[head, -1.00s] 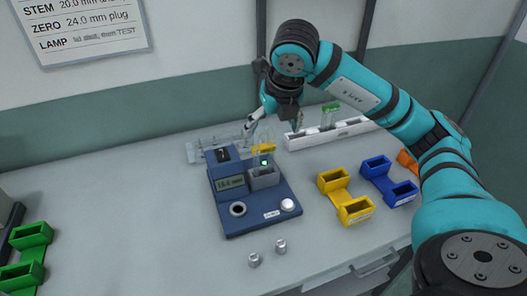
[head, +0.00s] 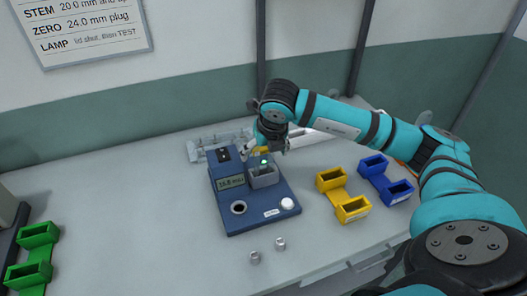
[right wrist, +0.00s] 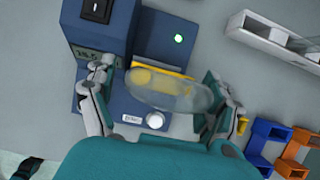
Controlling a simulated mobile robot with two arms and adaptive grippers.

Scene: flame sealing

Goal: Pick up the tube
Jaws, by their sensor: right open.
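The tube (right wrist: 170,92) is clear glass with a rounded end and shows in the right wrist view between the fingers of my right gripper (right wrist: 160,80). The tube is mostly hidden there by the gripper. A green light glows on the device. My left gripper is not in view.
A white rack (right wrist: 265,40) stands beside the device. A yellow double holder (head: 343,196) and a blue one (head: 386,181) stand to the right, a green one (head: 34,254) far left. Two small metal plugs (head: 280,243) lie in front.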

